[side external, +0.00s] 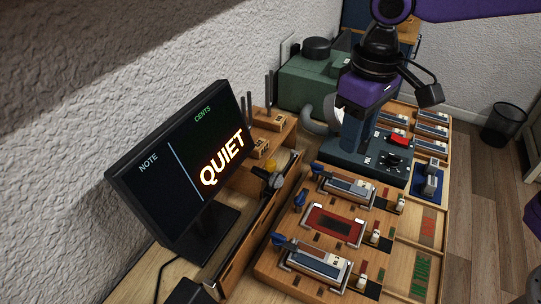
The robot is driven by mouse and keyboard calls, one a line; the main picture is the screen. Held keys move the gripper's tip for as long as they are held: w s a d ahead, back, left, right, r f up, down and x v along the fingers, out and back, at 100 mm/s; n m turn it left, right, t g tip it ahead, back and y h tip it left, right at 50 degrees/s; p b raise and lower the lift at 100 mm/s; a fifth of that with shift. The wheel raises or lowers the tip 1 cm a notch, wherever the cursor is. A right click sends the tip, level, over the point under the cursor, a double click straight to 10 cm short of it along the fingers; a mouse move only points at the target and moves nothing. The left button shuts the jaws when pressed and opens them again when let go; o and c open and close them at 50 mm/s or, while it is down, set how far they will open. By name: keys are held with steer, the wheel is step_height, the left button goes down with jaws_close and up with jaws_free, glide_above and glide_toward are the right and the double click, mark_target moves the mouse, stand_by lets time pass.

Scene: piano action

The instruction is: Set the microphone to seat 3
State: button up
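A small dark grey, rounded piece with a yellow part beside it, which looks like the microphone (273,181), sits at the long wooden rail (250,225) right of the monitor. No seat numbers are readable. My gripper (352,112) is at the upper middle, above the dark blue-green unit and well behind and right of the microphone, apart from it. Its fingers are small and dark against that unit, so I cannot tell whether they are open or shut. The monitor (188,160) reads "QUIET", with blank fields for note and cents.
A wooden board (405,255) carries several metal-framed modules, including a red-centred one (333,226). A dark unit with knobs (372,160) and a red switch stands behind them. A green machine (310,80) is at the back. Wooden blocks with upright rods (270,122) stand behind the microphone.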

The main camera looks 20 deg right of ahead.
mark_target(271, 162)
steer(key=w+a+m, duration=0.5)
steer(key=w+a, duration=0.5)
steer(key=a, duration=0.2)
steer(key=f, duration=1.1)
steer(key=shift+s+d+f, duration=0.2)
steer(key=shift+s+f, duration=0.05)
jaws_close()
steer(key=w+d, duration=0.8)
